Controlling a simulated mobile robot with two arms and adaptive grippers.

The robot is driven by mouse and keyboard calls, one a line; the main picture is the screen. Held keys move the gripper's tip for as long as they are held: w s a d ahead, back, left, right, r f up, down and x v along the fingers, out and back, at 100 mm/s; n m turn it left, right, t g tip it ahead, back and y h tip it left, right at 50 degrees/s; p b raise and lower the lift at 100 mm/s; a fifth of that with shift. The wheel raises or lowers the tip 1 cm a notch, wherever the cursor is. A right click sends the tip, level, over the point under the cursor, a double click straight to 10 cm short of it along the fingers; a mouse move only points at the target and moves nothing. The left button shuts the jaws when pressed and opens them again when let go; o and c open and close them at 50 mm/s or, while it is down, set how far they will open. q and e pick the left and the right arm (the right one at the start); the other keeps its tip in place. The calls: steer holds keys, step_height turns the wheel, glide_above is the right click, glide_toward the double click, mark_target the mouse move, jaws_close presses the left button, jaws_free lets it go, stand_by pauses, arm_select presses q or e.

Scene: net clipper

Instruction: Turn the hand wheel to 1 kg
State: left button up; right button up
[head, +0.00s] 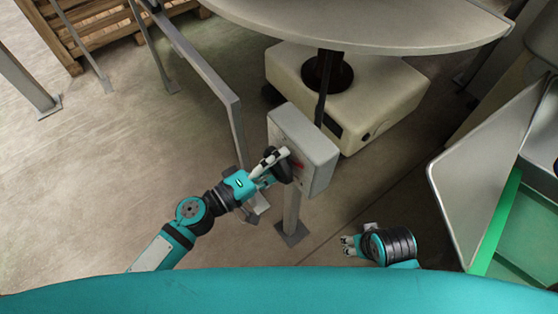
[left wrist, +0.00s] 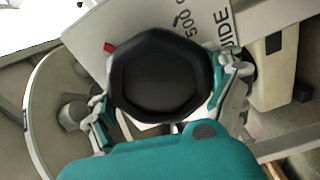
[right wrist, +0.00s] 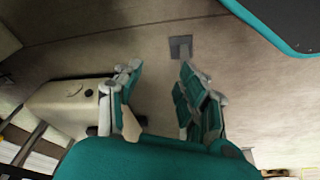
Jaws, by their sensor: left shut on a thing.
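The black hand wheel (left wrist: 160,75) fills the middle of the left wrist view, in front of a pale dial plate (left wrist: 140,25) with the printed marks "500" and "UIDE". A small red mark (left wrist: 109,47) shows at the wheel's left edge. In the head view the wheel (head: 281,168) is on the face of a grey box on a post (head: 305,140). My left gripper (head: 268,168) is shut on the wheel, a finger on each side of it. My right gripper (right wrist: 158,95) is open and empty, low to the right of the post in the head view (head: 350,242).
A round grey table top (head: 370,20) stands above a cream machine base (head: 380,95) behind the box. A metal rail (head: 215,75) runs at the left. A grey panel (head: 475,170) and green bin (head: 530,225) are at the right. Floor is clear between.

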arm_select(q)
steer(key=n, duration=0.3)
steer(key=shift+w, duration=0.1)
steer(key=shift+n, duration=0.8)
steer(key=shift+n+p, duration=0.3)
steer(key=shift+n, duration=1.1)
steer(key=shift+n+p, duration=0.35)
steer(key=shift+n, duration=0.55)
steer(key=n+p, duration=0.2)
steer(key=n, duration=0.4)
steer(key=shift+f, duration=0.15)
steer(key=shift+n+p, duration=0.3)
steer(key=shift+n, duration=0.1)
arm_select(e)
steer(key=s+f, duration=0.3)
steer(key=f, duration=0.9)
steer(key=shift+f+g, duration=0.35)
steer(key=shift+g, duration=0.05)
steer(key=shift+d, duration=0.1)
arm_select(q)
steer(key=o, duration=0.9)
steer(key=shift+d+f, duration=0.1)
